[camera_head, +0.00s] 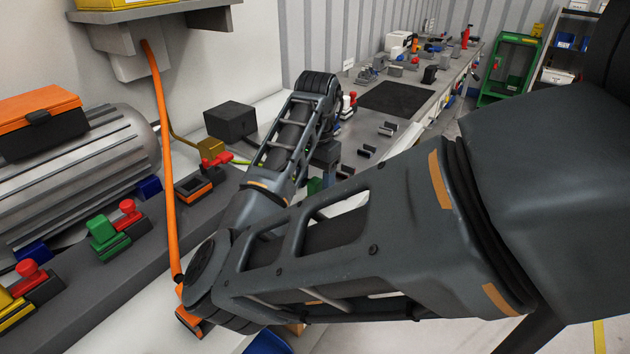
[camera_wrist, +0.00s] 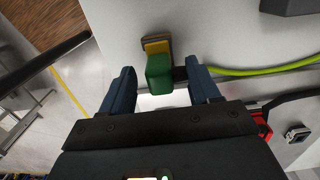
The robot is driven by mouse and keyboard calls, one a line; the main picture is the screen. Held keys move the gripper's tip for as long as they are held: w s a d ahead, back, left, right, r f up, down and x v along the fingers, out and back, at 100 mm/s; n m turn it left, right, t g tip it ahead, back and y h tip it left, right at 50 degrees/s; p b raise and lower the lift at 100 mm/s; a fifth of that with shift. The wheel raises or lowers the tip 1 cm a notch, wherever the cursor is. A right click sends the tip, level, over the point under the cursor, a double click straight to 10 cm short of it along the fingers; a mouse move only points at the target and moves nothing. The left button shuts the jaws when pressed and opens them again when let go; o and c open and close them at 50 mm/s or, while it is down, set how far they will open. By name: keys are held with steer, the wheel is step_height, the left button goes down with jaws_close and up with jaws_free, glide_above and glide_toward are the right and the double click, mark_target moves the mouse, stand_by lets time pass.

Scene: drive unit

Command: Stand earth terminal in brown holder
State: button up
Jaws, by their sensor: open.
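The earth terminal (camera_wrist: 159,73) shows in the wrist view as a green block with a yellow part behind it. The brown holder (camera_wrist: 148,38) shows as a thin brown edge at the yellow part's far end; how deep the terminal sits in it is hidden. My gripper (camera_wrist: 160,76) is open, with one dark blue finger on each side of the green block and gaps visible beside it. In the head view a bit of green (camera_head: 314,186) shows below the end of my arm; the holder cannot be made out there.
A yellow-green cable (camera_wrist: 265,71) runs right from beside the right finger. A red part (camera_wrist: 262,124) lies lower right. In the head view, an orange cable (camera_head: 160,130) hangs at left, and a dark box (camera_head: 230,122) stands behind. The bench continues behind with a black mat (camera_head: 398,98).

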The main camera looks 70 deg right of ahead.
mark_target(316, 179)
steer(key=r, duration=0.3)
steer(key=r+p, duration=0.1)
steer(key=r, duration=0.3)
steer(key=shift+d+r, duration=0.2)
steer(key=shift+r, duration=0.1)
step_height(316, 179, up, 5)
steer(key=p, duration=0.3)
steer(key=shift+r, duration=0.1)
